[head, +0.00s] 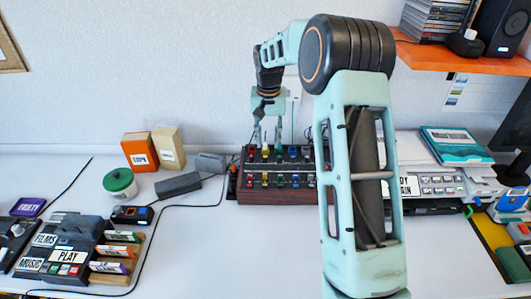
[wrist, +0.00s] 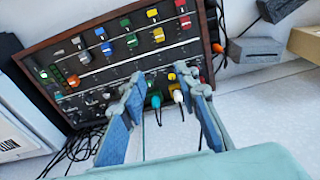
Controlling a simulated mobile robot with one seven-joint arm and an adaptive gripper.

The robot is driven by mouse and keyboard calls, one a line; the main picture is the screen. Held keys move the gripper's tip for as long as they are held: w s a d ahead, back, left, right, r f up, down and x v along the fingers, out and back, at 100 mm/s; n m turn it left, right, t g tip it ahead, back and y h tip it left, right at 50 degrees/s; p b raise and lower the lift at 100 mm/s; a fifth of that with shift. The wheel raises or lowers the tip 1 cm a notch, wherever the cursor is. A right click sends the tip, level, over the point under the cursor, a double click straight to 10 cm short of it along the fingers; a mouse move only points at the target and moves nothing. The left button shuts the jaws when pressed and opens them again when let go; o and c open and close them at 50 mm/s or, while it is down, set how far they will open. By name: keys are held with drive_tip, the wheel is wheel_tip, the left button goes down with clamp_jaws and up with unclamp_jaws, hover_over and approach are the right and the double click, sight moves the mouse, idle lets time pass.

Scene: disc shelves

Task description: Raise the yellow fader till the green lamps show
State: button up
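The dark mixer with a wooden frame (head: 285,198) stands on the table; it also fills the upper left of the wrist view (wrist: 45,50). It carries rows of coloured caps. Two yellow caps (wrist: 158,35) sit between the green and red ones. My gripper (head: 268,138) points down over the mixer's back rows, at its left part. In the wrist view the fingers (wrist: 165,105) are apart, with a pale yellow-tipped piece and a teal piece between or below them. Contact is not visible.
My arm hides the mixer's right end in the head view. A grey keyed device (head: 440,188) stands to the right. Grey blocks (head: 178,185), a green-lidded jar (head: 119,183) and two small boxes (head: 140,151) stand to the left. Black cables run behind and across the table. The front middle is clear.

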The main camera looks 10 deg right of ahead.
sight(265, 174)
drive_tip(key=shift+g, duration=0.6)
drive_tip(key=f, duration=0.4)
drive_tip(key=s+f, duration=0.1)
drive_tip(key=f, duration=0.3)
drive_tip(key=a+f, duration=0.1)
drive_tip(key=f, duration=0.3)
drive_tip(key=shift+s+a+f, duration=0.1)
drive_tip(key=shift+s+f, duration=0.1)
drive_tip(key=shift+f, duration=0.15)
clamp_jaws()
